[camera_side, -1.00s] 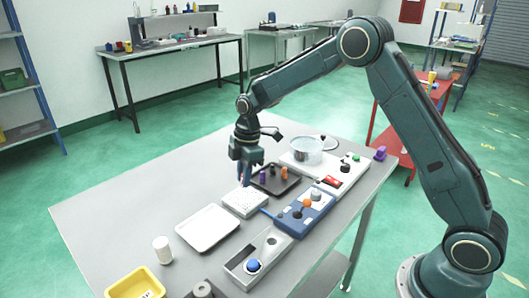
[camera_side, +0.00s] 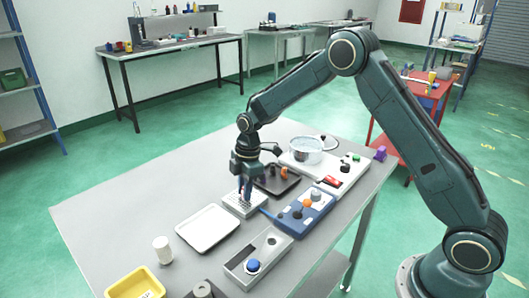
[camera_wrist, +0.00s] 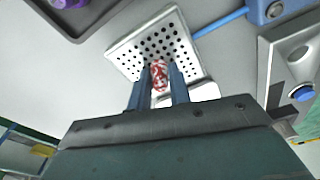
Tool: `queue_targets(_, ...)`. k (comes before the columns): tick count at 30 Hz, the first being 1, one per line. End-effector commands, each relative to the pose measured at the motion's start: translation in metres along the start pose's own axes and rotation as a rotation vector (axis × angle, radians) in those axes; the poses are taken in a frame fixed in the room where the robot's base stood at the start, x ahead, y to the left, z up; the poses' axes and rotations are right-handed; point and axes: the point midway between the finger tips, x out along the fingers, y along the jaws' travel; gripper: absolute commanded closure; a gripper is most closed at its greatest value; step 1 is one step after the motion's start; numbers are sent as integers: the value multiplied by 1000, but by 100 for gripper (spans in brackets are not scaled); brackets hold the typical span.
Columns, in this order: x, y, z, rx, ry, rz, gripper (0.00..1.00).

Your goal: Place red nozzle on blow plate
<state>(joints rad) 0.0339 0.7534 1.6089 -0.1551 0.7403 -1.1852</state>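The blow plate is a light metal block with rows of holes (camera_wrist: 125,50); in the side view (camera_side: 232,208) it lies on the table between a dark tray and a white tray. My gripper (camera_side: 246,202) points down over it, fingertips close to its top. In the wrist view its two blue fingers (camera_wrist: 160,78) flank the red nozzle (camera_wrist: 159,72), a small red and white piece, and appear shut on it. The nozzle is over the plate's near part; I cannot tell whether it touches the plate. In the side view the fingers largely hide it.
The dark tray (camera_side: 262,187) with purple and orange pieces is just behind the plate. The white tray (camera_side: 208,229) lies in front. A blue unit (camera_side: 305,212) and its hose are at the right. A white cylinder (camera_side: 162,249) and yellow bin (camera_side: 136,284) stand nearer.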

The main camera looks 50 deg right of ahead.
Motion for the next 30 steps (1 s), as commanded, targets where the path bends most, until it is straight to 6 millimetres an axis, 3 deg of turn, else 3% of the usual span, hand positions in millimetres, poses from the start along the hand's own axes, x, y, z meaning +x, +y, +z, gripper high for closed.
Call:
queue_targets(1,0,0,0,0,0,0,70)
queue_targets(3,0,0,0,0,0,0,60)
queue_targets(17,-7,0,-1,0,1,3,60)
queue_targets(23,-26,1,0,0,1,4,60)
queue_targets(30,-63,1,-1,0,1,5,60)
